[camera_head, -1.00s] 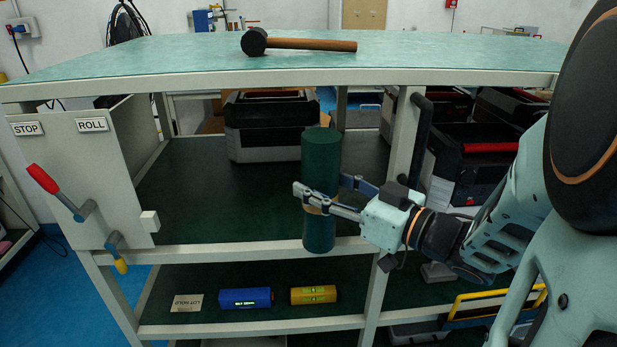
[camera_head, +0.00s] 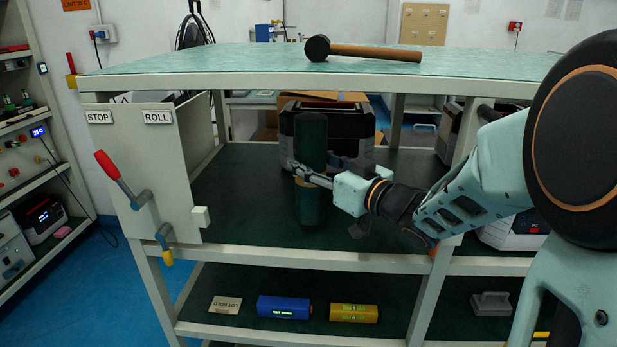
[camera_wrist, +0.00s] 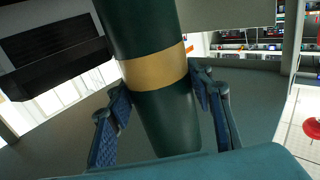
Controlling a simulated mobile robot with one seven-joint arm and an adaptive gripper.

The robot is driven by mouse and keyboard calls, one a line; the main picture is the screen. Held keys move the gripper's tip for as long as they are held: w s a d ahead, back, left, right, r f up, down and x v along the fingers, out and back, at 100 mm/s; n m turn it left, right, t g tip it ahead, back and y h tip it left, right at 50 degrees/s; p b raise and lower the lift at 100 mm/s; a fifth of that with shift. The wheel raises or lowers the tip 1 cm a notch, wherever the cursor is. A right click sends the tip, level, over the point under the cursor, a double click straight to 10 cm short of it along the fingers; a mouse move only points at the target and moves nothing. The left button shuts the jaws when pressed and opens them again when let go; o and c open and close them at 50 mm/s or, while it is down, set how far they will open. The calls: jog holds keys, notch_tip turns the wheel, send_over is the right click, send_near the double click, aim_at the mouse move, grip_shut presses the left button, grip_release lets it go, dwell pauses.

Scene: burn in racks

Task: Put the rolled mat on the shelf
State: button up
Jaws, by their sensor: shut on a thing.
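The rolled mat (camera_head: 311,140) is a dark green upright cylinder with a tan band around its middle. My gripper (camera_head: 304,177) is shut on it at the band, and in the head view the mat stands within the opening of the dark green middle shelf (camera_head: 245,200). In the wrist view the mat (camera_wrist: 165,115) runs between the two blue finger pads of my gripper (camera_wrist: 160,105), close to the band. I cannot tell whether the mat's lower end touches the shelf.
A dark case (camera_head: 345,125) stands behind the mat. A grey panel with a red lever (camera_head: 122,180) is on the left, and a shelf post (camera_head: 440,270) is on the right. A mallet (camera_head: 360,50) lies on the top. Shelf space left of the mat is clear.

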jog(key=shift+w+a+f+b, duration=0.15)
jog(key=shift+f+b, duration=0.3)
jog(key=shift+f, duration=0.4)
jog(key=shift+w+a+f+b, duration=0.15)
jog(key=shift+f+b, duration=0.25)
jog(key=shift+f, duration=0.4)
jog(key=shift+f, duration=0.2)
jog(key=o, duration=1.7)
jog(key=shift+f, duration=0.1)
jog(key=p+v, duration=0.2)
jog(key=v, duration=1)
